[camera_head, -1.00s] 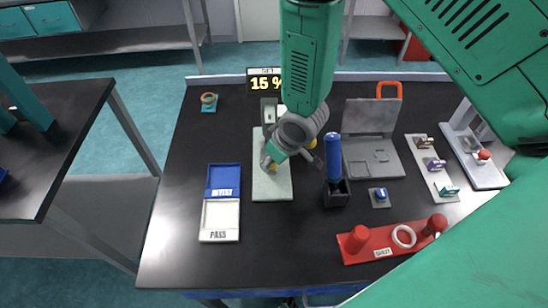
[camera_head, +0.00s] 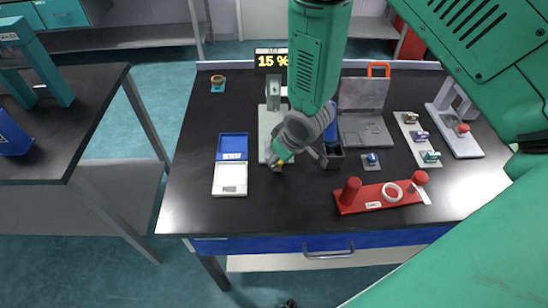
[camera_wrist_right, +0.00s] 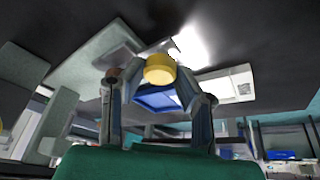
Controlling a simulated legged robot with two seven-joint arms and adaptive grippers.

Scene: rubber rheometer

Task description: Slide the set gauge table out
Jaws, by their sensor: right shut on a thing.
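The gauge (camera_head: 275,92) stands at the back of the table, on a long pale base plate (camera_head: 264,140), with a display (camera_head: 271,60) reading 15 % behind it. My right gripper (camera_head: 276,166) is at the plate's front end. In the right wrist view, its fingers (camera_wrist_right: 159,85) are closed about a yellow knob (camera_wrist_right: 160,68). Whatever carries the knob is mostly hidden by the gripper and arm in the head view, so I cannot tell how far the gauge table is out. My left gripper is not in view.
A blue and white PASS tray (camera_head: 230,180) lies left of the plate. Right of it are a black holder (camera_head: 333,159), a grey open case (camera_head: 366,130), a blue button (camera_head: 372,159) and a red rack (camera_head: 375,199). Bare table lies in front of the plate.

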